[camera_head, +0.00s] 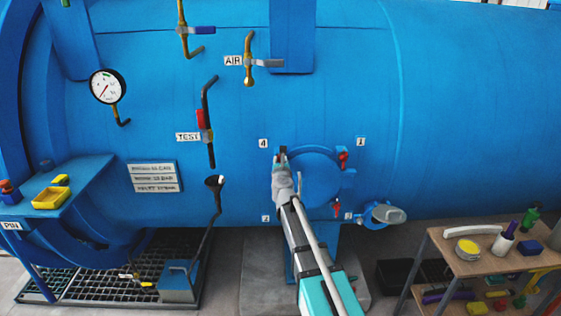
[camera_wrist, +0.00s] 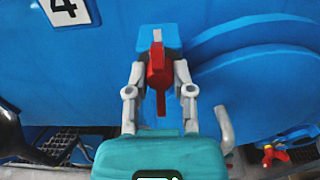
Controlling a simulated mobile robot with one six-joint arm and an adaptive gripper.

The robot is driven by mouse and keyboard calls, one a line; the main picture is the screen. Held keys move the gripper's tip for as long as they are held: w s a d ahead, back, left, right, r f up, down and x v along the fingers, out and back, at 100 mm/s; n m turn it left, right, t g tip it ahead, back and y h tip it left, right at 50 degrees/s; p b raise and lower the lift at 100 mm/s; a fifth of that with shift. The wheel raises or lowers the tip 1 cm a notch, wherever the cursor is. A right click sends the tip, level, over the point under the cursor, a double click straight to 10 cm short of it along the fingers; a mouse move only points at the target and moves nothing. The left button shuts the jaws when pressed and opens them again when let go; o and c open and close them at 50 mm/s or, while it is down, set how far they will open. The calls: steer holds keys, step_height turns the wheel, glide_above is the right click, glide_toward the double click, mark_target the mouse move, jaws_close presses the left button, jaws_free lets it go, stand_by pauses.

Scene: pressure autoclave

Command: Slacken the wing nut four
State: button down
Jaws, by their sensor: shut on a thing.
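The wing nut four is red and sits on a pale stud; it shows in the wrist view (camera_wrist: 158,72) between my fingers, by the label "4" (camera_wrist: 64,9). The same label (camera_head: 263,143) is at the upper left of the round blue cover (camera_head: 318,165) in the head view. My gripper (camera_wrist: 159,80) is shut on the wing nut, one grey finger on each side. In the head view my gripper (camera_head: 281,158) is at the cover's upper left and hides that wing nut. Other red wing nuts sit at the upper right (camera_head: 343,157) and lower right (camera_head: 337,208) of the cover.
The TEST valve (camera_head: 203,120) and AIR valve (camera_head: 250,62) are above. A side fitting (camera_head: 383,213) sticks out at the right. A wooden table with tools (camera_head: 470,262) stands at the lower right.

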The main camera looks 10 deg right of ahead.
steer(key=shift+n, duration=0.4)
steer(key=n, duration=0.7)
steer(key=shift+d+n, duration=0.1)
steer(key=shift+n, duration=0.3)
steer(key=n, duration=0.4)
steer(key=shift+n, duration=0.3)
steer(key=n, duration=0.3)
steer(key=shift+r+n, duration=0.1)
steer(key=shift+n, duration=0.2)
steer(key=n, duration=1.2)
steer(key=shift+n, duration=0.4)
